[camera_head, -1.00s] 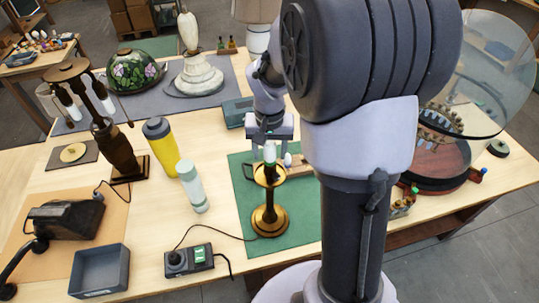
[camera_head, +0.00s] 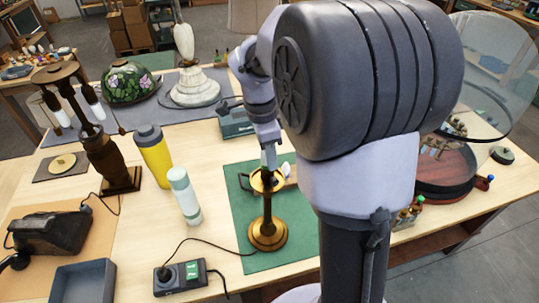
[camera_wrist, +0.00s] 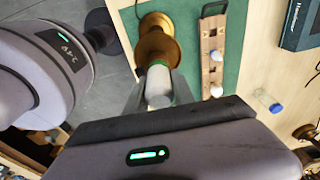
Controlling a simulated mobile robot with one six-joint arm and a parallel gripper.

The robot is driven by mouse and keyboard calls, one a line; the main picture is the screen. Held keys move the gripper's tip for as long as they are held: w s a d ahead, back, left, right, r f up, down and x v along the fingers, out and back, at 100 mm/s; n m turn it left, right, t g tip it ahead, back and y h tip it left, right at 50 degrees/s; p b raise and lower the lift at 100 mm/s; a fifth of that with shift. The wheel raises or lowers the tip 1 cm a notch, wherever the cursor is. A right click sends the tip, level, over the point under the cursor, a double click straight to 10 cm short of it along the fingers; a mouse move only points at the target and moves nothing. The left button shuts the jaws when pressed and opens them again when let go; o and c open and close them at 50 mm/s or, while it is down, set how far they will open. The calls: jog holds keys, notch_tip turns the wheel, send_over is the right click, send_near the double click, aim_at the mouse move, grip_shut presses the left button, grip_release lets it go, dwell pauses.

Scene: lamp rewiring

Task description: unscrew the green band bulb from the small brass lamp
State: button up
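The small brass lamp (camera_head: 267,232) stands upright on a green mat, and its brass top also shows in the wrist view (camera_wrist: 157,35). The green band bulb (camera_wrist: 158,88) sits at the lamp's top, with a white body and a green band facing the lamp. My gripper (camera_wrist: 159,82) has one finger on each side of the bulb, close against it, and looks shut on it. In the head view my gripper (camera_head: 269,158) is above the lamp and hides most of the bulb.
A wooden holder (camera_wrist: 212,55) with white bulbs lies beside the lamp on the green mat (camera_head: 243,195). A white-green bottle (camera_head: 185,195), a yellow bottle (camera_head: 153,160) and a switch box (camera_head: 180,277) stand to the left. A teal box (camera_head: 235,122) is behind.

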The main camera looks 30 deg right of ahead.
grip_shut()
jog(key=n+p, duration=0.1)
jog(key=n, duration=0.3)
jog(key=shift+r+n+t, duration=0.15)
jog(key=shift+n+t, duration=0.15)
jog(key=shift+n, duration=0.1)
jog(key=n, duration=0.3)
jog(key=shift+w+p, duration=0.25)
jog(key=shift+p, duration=0.1)
